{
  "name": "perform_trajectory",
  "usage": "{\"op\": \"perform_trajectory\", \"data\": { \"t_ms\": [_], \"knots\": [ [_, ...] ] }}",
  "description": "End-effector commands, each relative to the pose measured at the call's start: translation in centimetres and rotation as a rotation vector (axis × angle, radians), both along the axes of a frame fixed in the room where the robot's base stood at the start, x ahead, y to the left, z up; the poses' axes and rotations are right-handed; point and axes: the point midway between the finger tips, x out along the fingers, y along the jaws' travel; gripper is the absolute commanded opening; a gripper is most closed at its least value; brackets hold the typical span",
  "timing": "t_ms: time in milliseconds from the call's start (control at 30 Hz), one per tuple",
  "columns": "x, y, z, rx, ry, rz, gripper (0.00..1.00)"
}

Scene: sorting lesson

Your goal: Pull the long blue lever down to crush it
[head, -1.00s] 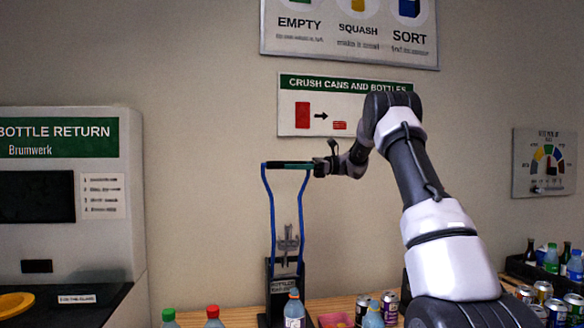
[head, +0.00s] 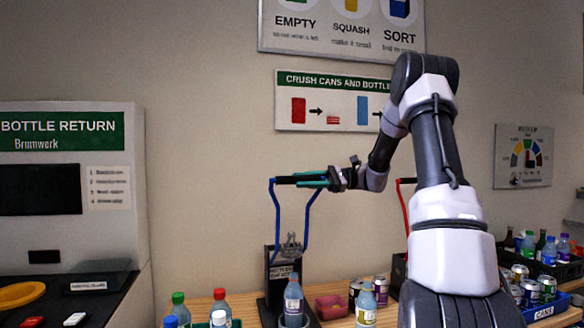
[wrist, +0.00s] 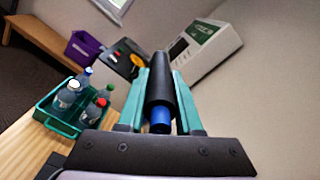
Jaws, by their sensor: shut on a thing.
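The blue lever (head: 308,222) has two bent blue side arms joined at the top by a black crossbar handle (head: 287,180). It rises from the black crusher (head: 273,268) on the wooden table. A clear bottle with a blue cap (head: 293,294) stands upright at the crusher's foot; I cannot tell if it is fully inside. My gripper (head: 322,180) is shut on the handle near its right end. In the wrist view, the black handle (wrist: 160,92) with a blue end lies between my gripper's teal fingers (wrist: 160,78).
A second lever, red (head: 403,210), stands behind my arm. Several bottles stand in the teal tray (wrist: 57,122) at left. The bottle return machine (head: 70,190) is at left.

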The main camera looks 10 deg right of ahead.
Motion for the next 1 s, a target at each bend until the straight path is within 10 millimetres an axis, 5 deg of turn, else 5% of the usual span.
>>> {"op": "perform_trajectory", "data": {
  "t_ms": [200,500,700,1000],
  "knots": [
    [-6.4,-0.5,-5.1,0.003,-0.199,-0.005,0.00],
    [-13.5,-0.4,-14.1,0.006,-0.481,-0.004,0.00],
    [-16.5,-0.3,-20.6,0.006,-0.664,-0.002,0.00],
    [-18.3,-0.3,-28.3,0.004,-0.873,-0.003,0.00]
  ]
}}
